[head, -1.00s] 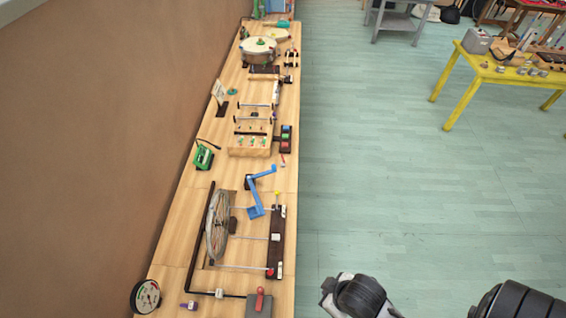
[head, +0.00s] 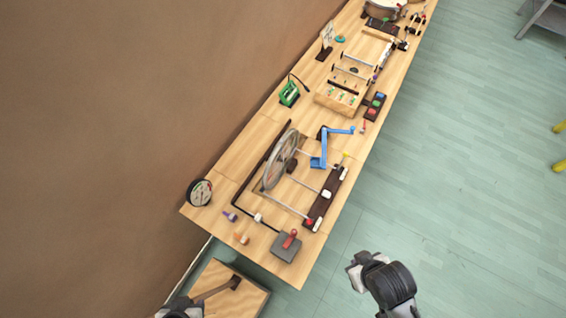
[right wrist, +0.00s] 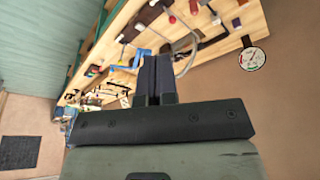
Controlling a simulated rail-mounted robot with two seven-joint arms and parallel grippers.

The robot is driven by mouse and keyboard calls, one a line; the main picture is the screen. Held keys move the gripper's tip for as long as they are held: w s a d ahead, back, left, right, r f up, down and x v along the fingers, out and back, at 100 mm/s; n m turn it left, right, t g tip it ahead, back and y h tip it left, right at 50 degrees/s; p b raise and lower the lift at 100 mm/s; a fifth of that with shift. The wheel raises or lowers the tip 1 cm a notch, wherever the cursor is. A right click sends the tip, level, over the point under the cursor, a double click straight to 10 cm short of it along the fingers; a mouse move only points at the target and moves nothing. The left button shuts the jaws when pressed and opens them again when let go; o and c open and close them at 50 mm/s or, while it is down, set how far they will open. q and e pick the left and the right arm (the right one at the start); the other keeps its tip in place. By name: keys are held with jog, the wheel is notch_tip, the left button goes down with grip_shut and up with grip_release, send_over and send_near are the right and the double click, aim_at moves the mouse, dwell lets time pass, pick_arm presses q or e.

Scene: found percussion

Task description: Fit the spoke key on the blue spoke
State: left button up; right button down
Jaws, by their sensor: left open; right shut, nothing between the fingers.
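The bicycle wheel (head: 280,162) stands upright in its frame on the bench. Its spokes are too fine to tell which one is blue. A small purple-and-white piece (head: 230,216) and a small orange piece (head: 242,238) lie near the bench's near end. I cannot tell whether either is the spoke key. My left gripper (head: 180,311) is at the bottom edge, left of the bench end, mostly cut off, open and away from the wheel. My right gripper (right wrist: 155,78) is shut and empty in the right wrist view, with the bench beyond its fingers.
A dial gauge (head: 199,192) stands at the bench's left corner. A grey block with a red handle (head: 287,245) sits at the near end. A blue crank (head: 325,148) and a dark rail (head: 325,198) stand right of the wheel. Open floor (head: 450,190) lies to the right.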

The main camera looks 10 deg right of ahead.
jog(key=c, duration=1.9)
grip_release()
jog(key=o, duration=1.8)
jog(key=shift+c, duration=0.2)
